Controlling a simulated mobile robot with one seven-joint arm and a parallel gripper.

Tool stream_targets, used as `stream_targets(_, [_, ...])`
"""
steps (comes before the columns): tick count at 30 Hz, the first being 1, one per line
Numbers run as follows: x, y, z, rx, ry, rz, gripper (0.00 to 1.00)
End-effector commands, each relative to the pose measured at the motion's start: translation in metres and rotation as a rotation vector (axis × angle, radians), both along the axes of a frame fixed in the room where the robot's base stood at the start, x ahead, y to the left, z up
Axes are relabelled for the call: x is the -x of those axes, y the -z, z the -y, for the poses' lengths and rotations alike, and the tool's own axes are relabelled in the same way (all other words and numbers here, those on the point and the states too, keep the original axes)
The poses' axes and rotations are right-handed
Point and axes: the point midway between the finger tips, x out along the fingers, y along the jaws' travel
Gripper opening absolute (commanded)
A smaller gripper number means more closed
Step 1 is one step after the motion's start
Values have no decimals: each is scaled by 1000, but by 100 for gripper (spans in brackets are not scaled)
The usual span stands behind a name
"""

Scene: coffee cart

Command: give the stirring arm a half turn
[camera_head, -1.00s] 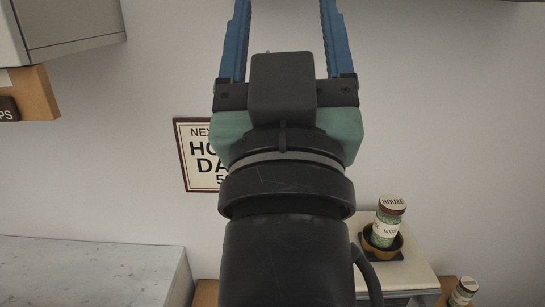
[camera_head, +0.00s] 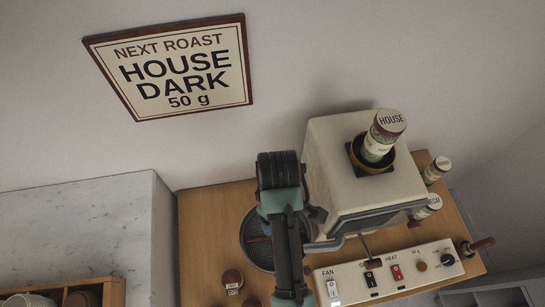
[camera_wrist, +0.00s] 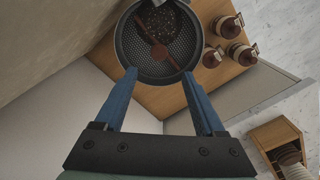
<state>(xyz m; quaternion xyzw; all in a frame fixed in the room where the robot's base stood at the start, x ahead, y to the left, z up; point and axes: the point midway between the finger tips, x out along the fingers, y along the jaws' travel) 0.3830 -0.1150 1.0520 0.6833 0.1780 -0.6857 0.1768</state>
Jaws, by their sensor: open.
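The stirring arm (camera_wrist: 158,52) is a thin reddish-brown bar across the round, dark perforated cooling tray (camera_wrist: 130,62). In the wrist view it runs from upper left to lower right over the tray. A heap of dark beans (camera_wrist: 170,28) lies at the tray's far side. My gripper (camera_wrist: 160,73) is open and empty, its two blue fingers apart at the near rim of the tray; I cannot tell their height above it.
The cream roaster (camera_head: 322,150) stands right of the tray, with a HOUSE jar (camera_head: 381,137) on top. A switch panel (camera_head: 387,270) lies in front. Lidded brown canisters (camera_wrist: 230,28) stand close beside the tray. A marble-topped block (camera_head: 90,235) is at left.

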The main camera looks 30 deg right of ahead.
Motion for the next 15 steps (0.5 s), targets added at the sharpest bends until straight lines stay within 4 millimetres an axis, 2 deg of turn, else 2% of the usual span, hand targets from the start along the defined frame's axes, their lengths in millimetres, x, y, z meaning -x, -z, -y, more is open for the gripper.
stream_targets(9, [0, 65, 0, 0, 2, -1, 72])
stream_targets(15, [-1, 94, 0, 1, 2, 3, 72])
